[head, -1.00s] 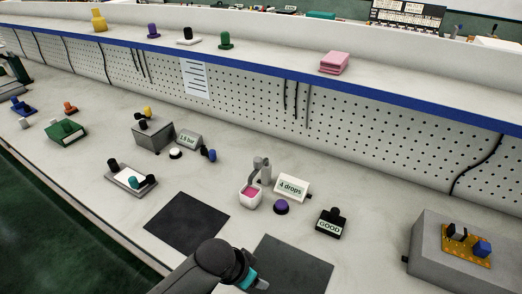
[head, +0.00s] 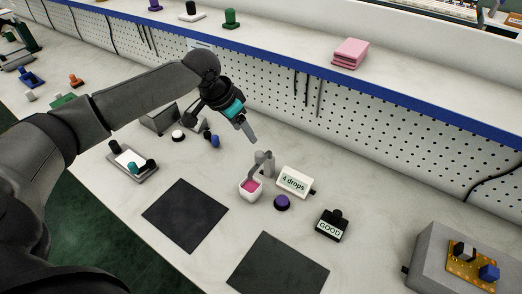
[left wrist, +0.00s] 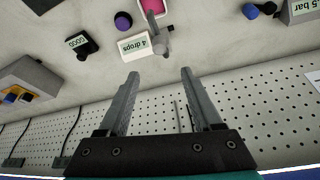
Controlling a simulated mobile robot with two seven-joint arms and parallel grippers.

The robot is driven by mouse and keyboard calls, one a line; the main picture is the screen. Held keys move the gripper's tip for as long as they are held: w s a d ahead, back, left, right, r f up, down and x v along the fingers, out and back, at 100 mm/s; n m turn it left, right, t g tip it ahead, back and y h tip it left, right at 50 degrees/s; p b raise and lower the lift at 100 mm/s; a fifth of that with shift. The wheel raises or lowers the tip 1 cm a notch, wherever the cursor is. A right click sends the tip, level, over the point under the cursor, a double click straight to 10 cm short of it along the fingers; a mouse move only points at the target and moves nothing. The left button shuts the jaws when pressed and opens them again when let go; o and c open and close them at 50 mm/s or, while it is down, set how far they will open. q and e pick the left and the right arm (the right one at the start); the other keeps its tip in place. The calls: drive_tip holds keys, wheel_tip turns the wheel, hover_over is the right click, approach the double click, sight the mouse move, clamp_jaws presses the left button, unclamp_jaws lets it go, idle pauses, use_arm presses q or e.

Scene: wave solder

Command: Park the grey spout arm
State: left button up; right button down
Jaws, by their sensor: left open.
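The grey spout arm (head: 258,168) stands on a short grey post on the bench. It leans over a white cup (head: 250,189) with pink contents. In the left wrist view the spout arm (left wrist: 160,40) shows beyond my fingertips, beside the cup (left wrist: 153,8). My left gripper (head: 251,138) is above and behind the spout, pointing down, apart from it. In the left wrist view its two fingers (left wrist: 159,73) are spread with nothing between them. My right gripper is not in view.
A "4 drops" sign (head: 294,182) and a purple button (head: 282,202) stand close right of the spout. A black GOOD stamp (head: 332,225) is farther right. Dark mats (head: 186,215) lie in front. The perforated back wall (head: 360,135) rises behind.

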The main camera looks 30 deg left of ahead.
sight(259, 153)
use_arm(q)
drive_tip(key=b+x, duration=0.2)
drive_tip(key=x, duration=1.2)
drive_tip(key=shift+w+f, duration=0.1)
drive_tip(key=shift+c, duration=0.3)
clamp_jaws()
idle(0.7)
